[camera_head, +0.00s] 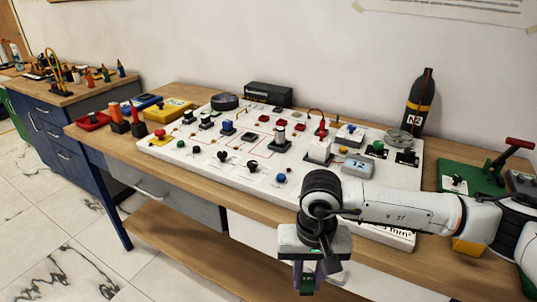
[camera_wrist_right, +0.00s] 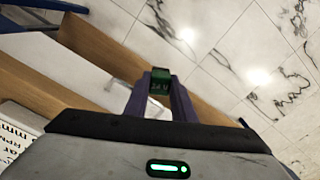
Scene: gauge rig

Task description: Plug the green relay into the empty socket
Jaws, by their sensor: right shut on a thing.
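My right gripper (camera_head: 307,285) hangs in front of the table's front edge, pointing down. In the right wrist view its two purple fingers (camera_wrist_right: 160,102) are shut on the green relay (camera_wrist_right: 160,82), a small block with dark green sides and pale markings. In that view the relay is over the floor, clear of the table. The white board (camera_head: 215,168) lies on the table behind the gripper and carries several switches, knobs and blocks. I cannot tell which place on it is the empty socket. My left gripper is not in view.
A grey display block (camera_head: 358,167) sits on the board near my right arm. A green base (camera_head: 470,179) with a red-handled lever is at the right. Yellow (camera_head: 166,110) and red (camera_head: 93,121) containers stand at the left.

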